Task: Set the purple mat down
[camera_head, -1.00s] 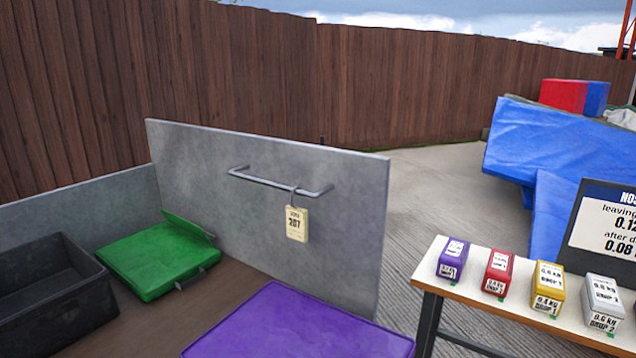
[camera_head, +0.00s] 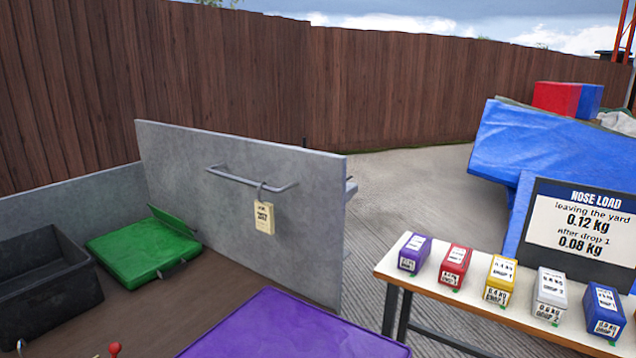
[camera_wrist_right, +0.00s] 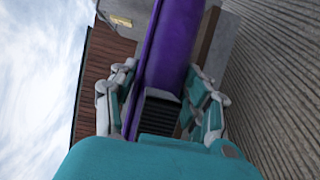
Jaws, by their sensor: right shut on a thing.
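The purple mat (camera_head: 285,330) shows flat and partly cut off at the bottom of the head view, over or in front of the brown bed (camera_head: 200,290); I cannot tell whether it touches it. In the right wrist view the mat (camera_wrist_right: 172,50) runs edge-on between the fingers of my right gripper (camera_wrist_right: 165,82), which is shut on it. In the head view the right gripper is hidden below the picture. My left gripper is not in view.
A green mat or case (camera_head: 142,250) and a black crate (camera_head: 40,275) lie on the bed at left. A grey panel (camera_head: 240,215) with a handle and tag (camera_head: 264,217) stands behind. A table (camera_head: 440,290) with several coloured weights and a sign (camera_head: 580,225) is at right.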

